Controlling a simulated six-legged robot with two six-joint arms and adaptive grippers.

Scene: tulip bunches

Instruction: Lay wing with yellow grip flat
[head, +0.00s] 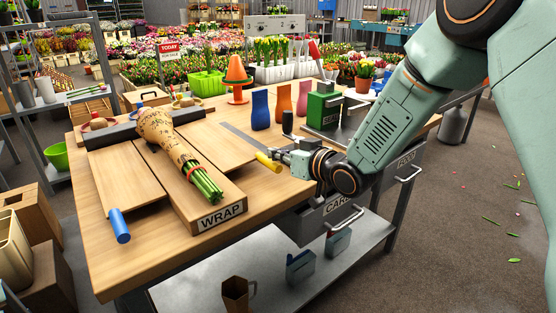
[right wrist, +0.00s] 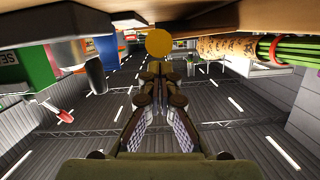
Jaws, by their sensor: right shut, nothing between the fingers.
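The wing with the yellow grip is a wooden panel (head: 216,146) on the right of the wrapping station. Its yellow grip (head: 267,161) sticks out at the front right, and a grey strip runs behind it. I cannot tell whether this panel is fully flat. My right gripper (head: 282,156) is shut and empty beside the yellow grip. In the right wrist view the yellow grip (right wrist: 159,43) shows end-on just past the shut fingertips (right wrist: 160,70). My left gripper is not in view.
A paper-wrapped bunch (head: 170,143) with a red band lies on the WRAP board (head: 222,202). The left wing (head: 122,170) with a blue grip (head: 120,226) lies flat. The front left tabletop is clear.

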